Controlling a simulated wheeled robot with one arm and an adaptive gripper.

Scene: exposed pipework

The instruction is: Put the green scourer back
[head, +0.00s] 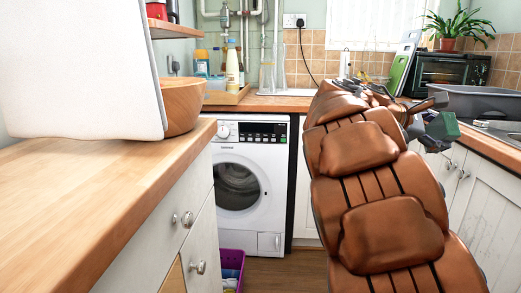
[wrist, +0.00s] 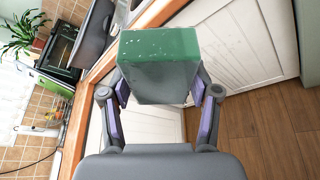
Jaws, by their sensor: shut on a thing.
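The green scourer (wrist: 158,45) is a block with a green face and a grey body. My gripper (wrist: 160,92) is shut on it, with one finger pad on each side of the grey part. In the head view the scourer (head: 442,126) shows small at the end of my brown arm, in front of the right-hand worktop. It is held in the air, beside the worktop edge in the wrist view. My arm hides part of the worktop and cupboards, and much of my gripper is hard to make out in the head view.
A grey basin (head: 482,101) stands on the right worktop by the metal sink (head: 508,132). A toaster oven (head: 446,70), chopping boards (head: 403,62) and a plant (head: 452,24) are behind. A wooden tray (head: 228,96) with bottles sits back left, above the washing machine (head: 247,184).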

